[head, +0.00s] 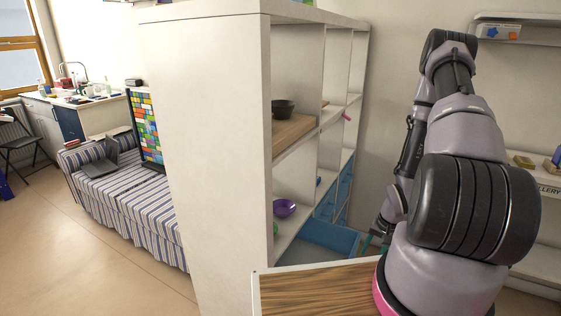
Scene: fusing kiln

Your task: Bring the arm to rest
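My arm rises at the right of the head view, bends at the top and folds back down on its left side. My gripper (374,240) is at the low end of the arm, beside the lower part of the white shelf unit (215,150). It is small and partly hidden by my own arm, so I cannot see whether its fingers are open or shut, or whether it holds anything.
A wood-topped surface (315,288) lies close in front of my arm. The shelves hold a dark bowl (283,107), a purple bowl (285,208) and blue bins (328,236). Wall shelves (540,205) stand at right. A striped couch (130,200) is left, with open floor (95,265).

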